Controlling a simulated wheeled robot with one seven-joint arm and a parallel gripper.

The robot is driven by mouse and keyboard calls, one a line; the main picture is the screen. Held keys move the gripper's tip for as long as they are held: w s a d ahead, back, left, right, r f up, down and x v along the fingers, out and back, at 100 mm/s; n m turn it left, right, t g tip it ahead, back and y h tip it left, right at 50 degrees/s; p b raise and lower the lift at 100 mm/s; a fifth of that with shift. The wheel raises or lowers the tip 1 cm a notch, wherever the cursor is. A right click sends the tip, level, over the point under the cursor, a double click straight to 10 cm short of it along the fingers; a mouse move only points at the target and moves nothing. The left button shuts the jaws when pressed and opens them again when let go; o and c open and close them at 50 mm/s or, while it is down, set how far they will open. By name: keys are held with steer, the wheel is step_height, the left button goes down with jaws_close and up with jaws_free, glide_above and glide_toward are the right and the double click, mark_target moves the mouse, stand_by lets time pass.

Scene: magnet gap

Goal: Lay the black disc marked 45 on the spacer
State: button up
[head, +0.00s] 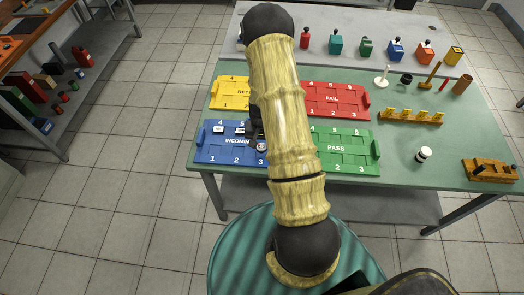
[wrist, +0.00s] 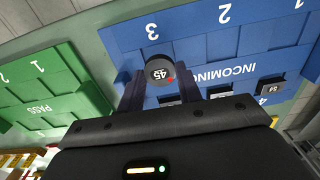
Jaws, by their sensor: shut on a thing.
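The black disc marked 45 (wrist: 158,72), with a small red mark on it, sits between the fingertips of my gripper (wrist: 161,84) in the wrist view. My gripper is shut on it, at the blue INCOMING tray (wrist: 186,31) near slot 3. I cannot tell whether the disc is clear of the tray. In the head view my arm hides most of my gripper (head: 257,137). A small white cylinder with dark parts (head: 423,155) stands alone on the green table at the right; it may be the spacer, but it is too small to be sure.
A wooden rack (head: 410,117), a wooden block (head: 490,171) and a white peg stand (head: 381,77) are at the right. The table around the white cylinder is clear.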

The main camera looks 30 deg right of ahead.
steer(key=shift+r+p, duration=0.55)
steer(key=shift+r, duration=0.45)
steer(key=a+n, duration=0.2)
steer(key=a, duration=0.2)
steer(key=w+a+n, duration=0.1)
steer(key=a+n, duration=0.1)
steer(key=a, duration=0.3)
steer(key=w+a+n, duration=0.1)
steer(key=a+n, duration=0.1)
steer(key=a, duration=0.2)
steer(key=shift+a+r+n, duration=0.25)
steer(key=shift+a+n, duration=0.1)
steer(key=shift+n, duration=0.05)
steer(key=shift+w, duration=0.1)
